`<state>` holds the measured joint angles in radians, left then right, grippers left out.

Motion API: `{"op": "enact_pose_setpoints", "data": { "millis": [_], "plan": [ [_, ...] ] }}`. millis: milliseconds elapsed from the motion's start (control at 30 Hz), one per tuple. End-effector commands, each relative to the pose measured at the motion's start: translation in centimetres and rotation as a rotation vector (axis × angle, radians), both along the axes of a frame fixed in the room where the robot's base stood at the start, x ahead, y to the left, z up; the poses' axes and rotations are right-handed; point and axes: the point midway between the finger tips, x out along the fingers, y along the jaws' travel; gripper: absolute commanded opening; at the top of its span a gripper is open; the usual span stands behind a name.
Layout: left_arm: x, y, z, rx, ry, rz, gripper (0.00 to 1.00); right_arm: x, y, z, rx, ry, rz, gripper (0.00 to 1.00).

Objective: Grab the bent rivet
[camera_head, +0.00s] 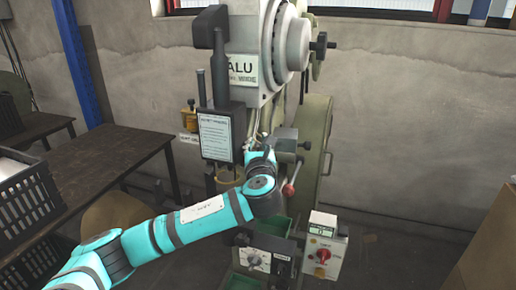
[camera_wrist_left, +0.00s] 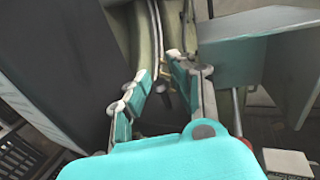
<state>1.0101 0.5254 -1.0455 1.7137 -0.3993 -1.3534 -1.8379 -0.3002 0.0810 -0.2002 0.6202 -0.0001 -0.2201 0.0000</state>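My left arm reaches in from the left to the rivet press (camera_head: 243,75) in the head view. Its gripper (camera_head: 262,156) is at the press's working area, below the grey head and beside the lever with the red knob (camera_head: 289,188). In the left wrist view the gripper (camera_wrist_left: 160,84) has its two teal-padded fingers apart, with a gap between them. A small dark peg-like part (camera_wrist_left: 162,98) shows in that gap; I cannot tell whether it is the bent rivet or part of the press. No bent rivet can be made out clearly. My right gripper is not in view.
A control box (camera_head: 324,251) with a red knob stands at the lower right of the press. A notice panel (camera_head: 215,136) hangs left of the gripper. A dark table (camera_head: 105,160) and black crate (camera_head: 25,205) stand at left.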

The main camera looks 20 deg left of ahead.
Motion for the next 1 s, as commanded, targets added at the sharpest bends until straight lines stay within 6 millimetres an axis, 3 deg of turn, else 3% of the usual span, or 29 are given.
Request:
{"op": "enact_pose_setpoints", "data": {
  "millis": [100, 300, 1000],
  "plan": [
    [-0.03, -0.04, -0.02, 0.000, 0.000, -0.001, 0.23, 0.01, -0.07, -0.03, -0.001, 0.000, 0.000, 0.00],
    [-0.04, -0.04, -0.02, 0.000, 0.000, 0.000, 0.00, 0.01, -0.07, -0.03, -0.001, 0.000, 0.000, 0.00],
    [-0.04, -0.05, 0.73, -0.001, -0.001, -0.001, 0.00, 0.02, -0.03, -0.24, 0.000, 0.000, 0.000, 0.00]
  ]
}}
